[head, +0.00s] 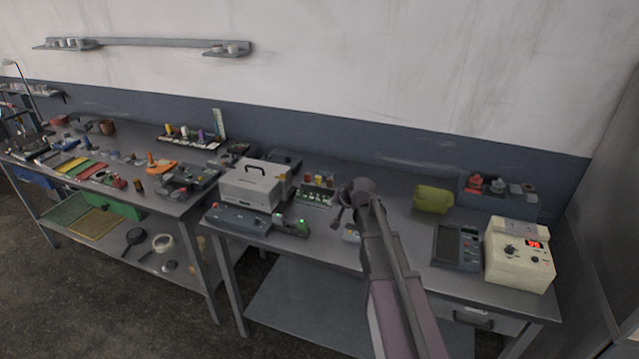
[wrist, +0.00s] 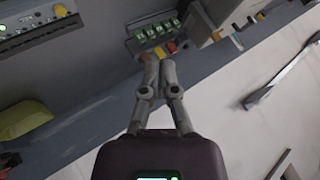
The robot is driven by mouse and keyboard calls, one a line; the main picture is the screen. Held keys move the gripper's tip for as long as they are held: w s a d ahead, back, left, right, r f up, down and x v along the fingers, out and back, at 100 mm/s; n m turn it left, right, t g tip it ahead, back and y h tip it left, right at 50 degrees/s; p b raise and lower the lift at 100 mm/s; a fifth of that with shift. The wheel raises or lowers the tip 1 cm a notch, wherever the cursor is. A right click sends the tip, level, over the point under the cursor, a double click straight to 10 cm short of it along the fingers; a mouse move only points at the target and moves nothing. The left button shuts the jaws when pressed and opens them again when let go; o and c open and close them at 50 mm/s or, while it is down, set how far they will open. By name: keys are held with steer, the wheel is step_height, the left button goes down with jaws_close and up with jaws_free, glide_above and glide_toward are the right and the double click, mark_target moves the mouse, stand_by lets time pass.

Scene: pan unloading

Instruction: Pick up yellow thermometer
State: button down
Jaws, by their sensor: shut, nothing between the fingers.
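I cannot pick out a yellow thermometer for certain. A yellow-green rounded object (head: 433,199) lies on the bench to the right of my arm, and it also shows at the left edge of the wrist view (wrist: 24,119). Its exact kind is unclear. A small object with some yellow (head: 351,234) is partly hidden by my arm. My gripper (head: 338,217) is above the right bench, near the green-fronted block (head: 315,196). In the wrist view my gripper (wrist: 159,66) is shut and empty, its tips pointing towards that block (wrist: 155,35).
A grey box with a handle (head: 251,185) stands left of my arm. A cream box with a red display (head: 519,254) and a dark keypad device (head: 457,248) stand at the right. A grey bin (head: 510,204) stands at the back. The bench front is partly clear.

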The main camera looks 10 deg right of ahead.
steer(key=c, duration=1)
jaws_free()
steer(key=shift+s, duration=0.1)
steer(key=o, duration=0.4)
steer(key=shift+s+a+f, duration=0.1)
steer(key=shift+s+f, duration=0.1)
steer(key=shift+s, duration=0.2)
steer(key=s+a+f+n+g+h+b, duration=0.1)
steer(key=s+f+g, duration=0.3)
steer(key=s, duration=1)
steer(key=shift+s+a+f+n+h, duration=0.25)
steer(key=shift+f+n, duration=0.25)
steer(key=shift+n, duration=0.3)
steer(key=s+d+f+n+g+h+b, duration=0.1)
steer(key=s+g, duration=0.3)
steer(key=s, duration=0.9)
steer(key=shift+d+f+n+h, duration=0.3)
steer(key=shift+d+f+h, duration=0.05)
steer(key=shift+f+h, duration=0.3)
